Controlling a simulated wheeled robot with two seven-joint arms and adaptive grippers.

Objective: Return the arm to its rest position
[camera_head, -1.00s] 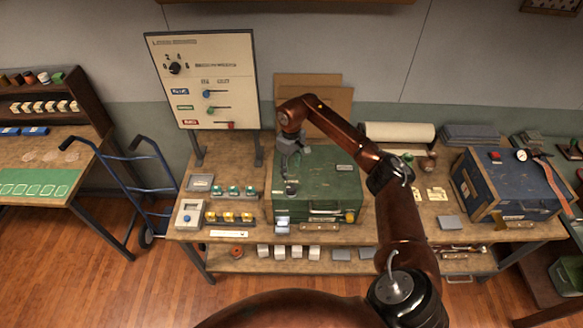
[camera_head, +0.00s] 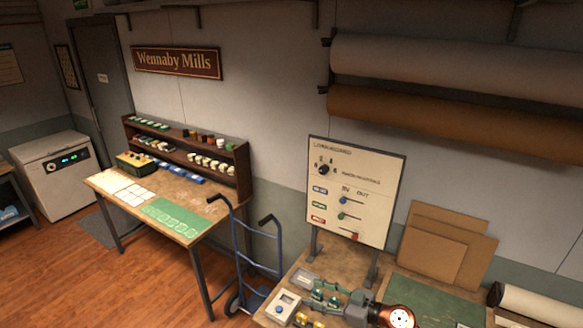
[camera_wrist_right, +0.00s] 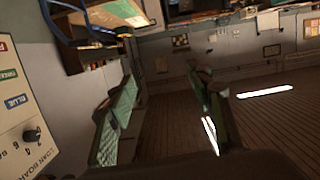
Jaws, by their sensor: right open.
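My right gripper (camera_head: 315,293) is at the bottom of the head view, in front of the loan board, pointing left over the workbench (camera_head: 291,270). It is open, with nothing seen between its fingers. In the right wrist view its two green fingers (camera_wrist_right: 165,78) stand apart, with floor and wall behind them. The copper-coloured arm joint (camera_head: 400,317) behind it is mine. My left gripper is not in view.
The loan board (camera_head: 355,190) stands upright on the bench, close behind the gripper; it also shows in the wrist view (camera_wrist_right: 22,110). A blue hand truck (camera_head: 250,260) stands left of the bench. A side table (camera_head: 180,195) with a shelf is further left. Cardboard sheets (camera_head: 445,245) lean at the back.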

